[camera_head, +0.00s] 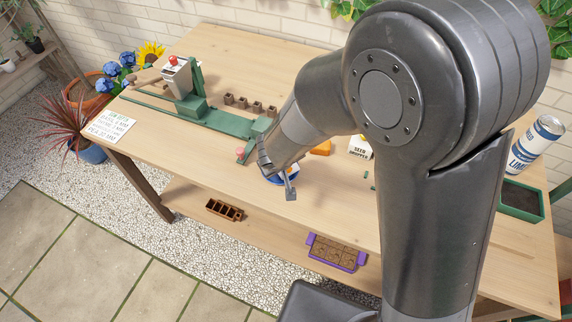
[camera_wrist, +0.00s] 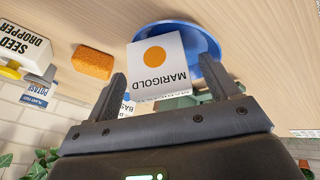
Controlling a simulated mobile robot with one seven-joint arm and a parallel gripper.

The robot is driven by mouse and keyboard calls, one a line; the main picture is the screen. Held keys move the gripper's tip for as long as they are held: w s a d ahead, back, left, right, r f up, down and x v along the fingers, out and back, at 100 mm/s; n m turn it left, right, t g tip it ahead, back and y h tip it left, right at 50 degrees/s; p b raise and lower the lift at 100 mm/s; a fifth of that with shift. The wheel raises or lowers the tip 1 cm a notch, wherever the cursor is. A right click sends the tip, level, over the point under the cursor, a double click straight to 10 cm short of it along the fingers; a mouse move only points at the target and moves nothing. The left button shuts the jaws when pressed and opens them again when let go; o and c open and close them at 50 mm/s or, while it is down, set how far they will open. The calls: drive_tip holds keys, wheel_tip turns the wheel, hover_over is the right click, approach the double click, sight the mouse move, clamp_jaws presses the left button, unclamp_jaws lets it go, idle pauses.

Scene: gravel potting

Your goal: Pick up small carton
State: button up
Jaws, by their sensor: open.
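A small white carton marked MARIGOLD with an orange dot (camera_wrist: 157,63) shows upside down in the wrist view. It appears in front of or on a blue round dish (camera_wrist: 205,42); I cannot tell which. My gripper (camera_wrist: 165,72) is open, with one finger to each side of the carton in the picture. Whether the fingers touch it is unclear. In the head view my gripper (camera_head: 277,178) is over the table near the front edge, by the blue dish (camera_head: 284,179). The carton is hidden there by my arm and gripper.
An orange block (camera_wrist: 93,62) and a SEED DROPPER container (camera_wrist: 22,48) are to one side. A green rail fixture (camera_head: 205,115) with a hopper (camera_head: 178,80) and several small brown pots (camera_head: 250,105) stand on the table (camera_head: 240,52). A LIME can (camera_head: 535,145) is at right.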

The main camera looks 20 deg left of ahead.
drive_tip(key=shift+c, duration=0.6)
drive_tip(key=c, duration=1)
drive_tip(key=shift+r, duration=0.1)
drive_tip(key=shift+r, duration=0.35)
wheel_tip(320, 180, up, 3)
drive_tip(key=shift+r, duration=0.2)
drive_tip(key=d+r, duration=0.2)
drive_tip(key=d, duration=0.1)
drive_tip(key=w+d+r, duration=0.1)
drive_tip(key=d+r, duration=0.1)
drive_tip(key=d, duration=0.2)
drive_tip(key=w+d+r, duration=0.1)
drive_tip(key=d+r, duration=0.1)
drive_tip(key=d, duration=0.2)
drive_tip(key=shift+w+d+r, duration=0.1)
drive_tip(key=shift+d+r, duration=0.15)
